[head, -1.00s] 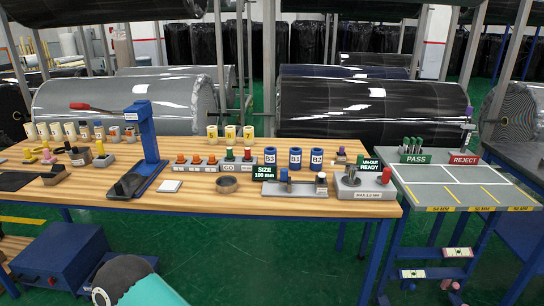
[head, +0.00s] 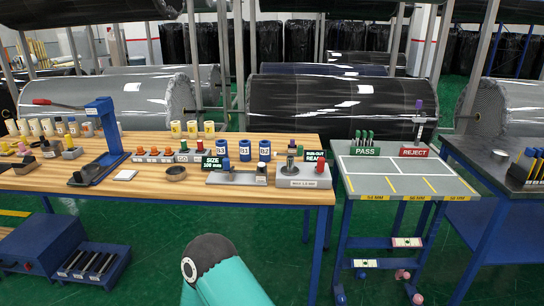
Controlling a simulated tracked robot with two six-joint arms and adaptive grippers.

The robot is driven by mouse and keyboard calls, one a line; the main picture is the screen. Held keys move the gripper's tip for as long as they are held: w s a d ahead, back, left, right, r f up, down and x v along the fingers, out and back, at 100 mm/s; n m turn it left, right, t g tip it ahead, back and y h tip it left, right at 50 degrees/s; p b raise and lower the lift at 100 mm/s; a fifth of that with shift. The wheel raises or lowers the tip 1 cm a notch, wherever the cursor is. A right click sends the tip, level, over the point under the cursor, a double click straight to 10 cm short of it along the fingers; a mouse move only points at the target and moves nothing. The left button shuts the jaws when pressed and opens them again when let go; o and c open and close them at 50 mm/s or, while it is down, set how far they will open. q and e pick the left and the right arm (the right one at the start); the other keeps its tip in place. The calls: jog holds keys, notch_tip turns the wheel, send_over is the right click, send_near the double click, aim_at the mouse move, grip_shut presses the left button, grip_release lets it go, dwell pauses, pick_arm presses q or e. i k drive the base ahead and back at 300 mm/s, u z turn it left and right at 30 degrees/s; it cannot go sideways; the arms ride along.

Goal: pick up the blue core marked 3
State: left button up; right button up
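Three upright blue cores stand in a row at the back of the wooden bench: a left one (head: 222,148), a middle one (head: 245,150) and a right one (head: 264,151). Each carries a small white label. The marks are too small to read surely, so I cannot tell which core is 3. The cores stand behind a grey fixture (head: 237,178). A teal link of my arm with a dark rounded end rises from the bottom edge, in front of the bench and apart from the cores. Neither of my grippers is in view.
The wooden bench (head: 200,188) also holds cream cores (head: 192,129), a blue press (head: 102,135), a round dish (head: 204,172) and a grey block (head: 303,176). A PASS/REJECT table (head: 400,170) stands right of it. Green floor (head: 300,270) is open in front.

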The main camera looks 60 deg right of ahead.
aim_at(222, 144)
jog(key=z, duration=3.5)
jog(key=i, duration=0.1)
jog(key=u, duration=2.55)
jog(key=i, duration=0.95)
jog(key=z, duration=0.15)
